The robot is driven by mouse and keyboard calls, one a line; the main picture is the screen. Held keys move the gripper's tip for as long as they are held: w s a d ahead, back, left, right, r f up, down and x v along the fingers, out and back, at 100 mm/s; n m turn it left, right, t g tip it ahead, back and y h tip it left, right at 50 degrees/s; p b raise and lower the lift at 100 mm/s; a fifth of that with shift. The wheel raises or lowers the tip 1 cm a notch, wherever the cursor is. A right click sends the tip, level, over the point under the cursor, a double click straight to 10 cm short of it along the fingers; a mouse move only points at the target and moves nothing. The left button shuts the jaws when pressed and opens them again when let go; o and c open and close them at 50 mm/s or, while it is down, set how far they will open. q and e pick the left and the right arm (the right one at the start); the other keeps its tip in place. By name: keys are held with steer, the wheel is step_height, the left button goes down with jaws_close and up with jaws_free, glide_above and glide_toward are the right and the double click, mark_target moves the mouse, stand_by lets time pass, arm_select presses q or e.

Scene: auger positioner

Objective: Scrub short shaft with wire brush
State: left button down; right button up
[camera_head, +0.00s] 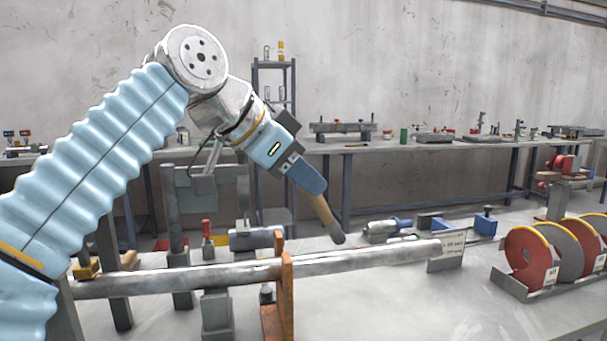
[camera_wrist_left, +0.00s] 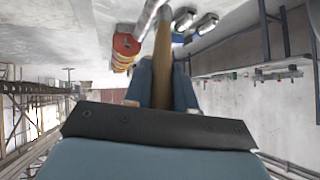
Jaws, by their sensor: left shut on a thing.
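My left gripper (camera_head: 304,178) is shut on the brown wooden handle of the wire brush (camera_head: 327,214). The handle points down and to the right, and its lower end appears above the bench top; bristles cannot be made out. In the left wrist view the handle (camera_wrist_left: 163,50) rises between the blue fingers (camera_wrist_left: 161,88). A long grey metal shaft (camera_head: 365,259) lies across the front of the bench, passing an orange upright (camera_head: 286,290). A shorter grey cylinder (camera_head: 252,239) lies behind it; which one is the short shaft I cannot tell. My right gripper is out of view.
Red and grey discs (camera_head: 530,258) stand in a rack at the right. A small labelled plate (camera_head: 447,250) is by the shaft's right end. Grey posts (camera_head: 176,215) rise at the left. The bench's front right is clear.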

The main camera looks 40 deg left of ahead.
arm_select(q)
steer(key=shift+f+b, duration=0.65)
steer(key=shift+f, duration=0.1)
steer(key=w+d+p, duration=0.3)
steer(key=w+d, duration=0.2)
steer(key=shift+w, duration=0.35)
stand_by(0.4)
steer(key=shift+a, duration=0.1)
